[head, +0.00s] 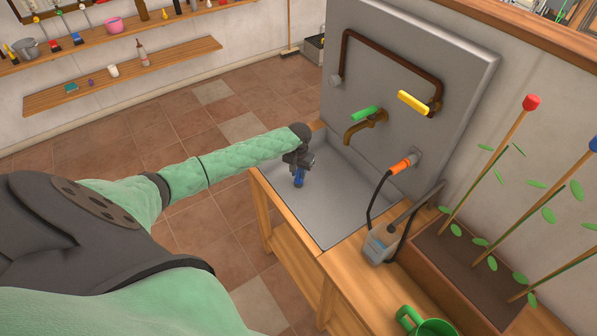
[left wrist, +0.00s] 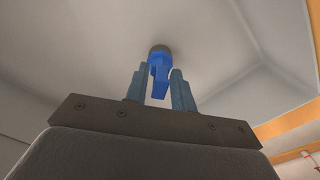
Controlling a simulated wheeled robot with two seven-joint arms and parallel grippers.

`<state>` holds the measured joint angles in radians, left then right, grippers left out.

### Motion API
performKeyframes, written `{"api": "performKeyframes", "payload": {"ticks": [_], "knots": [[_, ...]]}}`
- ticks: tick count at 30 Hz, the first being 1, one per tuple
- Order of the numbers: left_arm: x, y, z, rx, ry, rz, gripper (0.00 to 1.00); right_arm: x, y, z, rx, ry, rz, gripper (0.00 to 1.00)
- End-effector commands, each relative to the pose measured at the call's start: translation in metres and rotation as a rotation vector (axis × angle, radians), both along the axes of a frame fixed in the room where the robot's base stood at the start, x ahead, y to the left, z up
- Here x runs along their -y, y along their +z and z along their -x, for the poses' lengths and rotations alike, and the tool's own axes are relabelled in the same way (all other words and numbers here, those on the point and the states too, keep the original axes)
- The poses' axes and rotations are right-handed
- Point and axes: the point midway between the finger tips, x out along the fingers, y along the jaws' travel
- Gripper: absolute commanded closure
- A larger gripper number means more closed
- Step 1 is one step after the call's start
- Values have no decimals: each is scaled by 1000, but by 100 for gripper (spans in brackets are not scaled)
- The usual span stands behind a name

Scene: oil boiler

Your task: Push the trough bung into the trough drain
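The trough bung is blue, with a narrow handle and a dark round part at its far end. In the left wrist view the bung (left wrist: 159,74) stands between and just beyond my left fingertips. My left gripper (left wrist: 160,82) has one finger on each side of the handle, with narrow gaps showing, and looks open. In the head view my left gripper (head: 298,166) points down into the grey trough (head: 335,215), over its left part. The blue bung (head: 299,180) shows just below it. The drain cannot be told apart from the bung's dark end. My right gripper is not in view.
Behind the trough a grey panel (head: 390,70) carries a brass tap (head: 365,125) with a green handle, a pipe with a yellow handle (head: 413,102), and an orange connector (head: 403,164). A grey pump-like device (head: 381,247) stands at the trough's right edge. The trough's middle is clear.

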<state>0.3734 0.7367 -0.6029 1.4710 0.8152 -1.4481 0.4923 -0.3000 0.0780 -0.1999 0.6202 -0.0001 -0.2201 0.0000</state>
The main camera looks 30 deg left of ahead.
Motion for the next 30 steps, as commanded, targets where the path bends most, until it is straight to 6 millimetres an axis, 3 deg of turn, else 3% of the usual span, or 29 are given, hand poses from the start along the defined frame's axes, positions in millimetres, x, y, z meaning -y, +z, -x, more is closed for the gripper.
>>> {"api": "performKeyframes", "payload": {"ticks": [1,3,14,25,30], "knots": [[0,0,0,0,0,0,65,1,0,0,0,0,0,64],[0,0,0,0,0,0,53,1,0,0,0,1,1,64],[0,3,0,1,0,0,53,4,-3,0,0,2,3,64],[-1,53,-1,3,-1,-1,53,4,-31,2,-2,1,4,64],[0,71,0,0,0,0,53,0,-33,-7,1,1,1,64]]}}
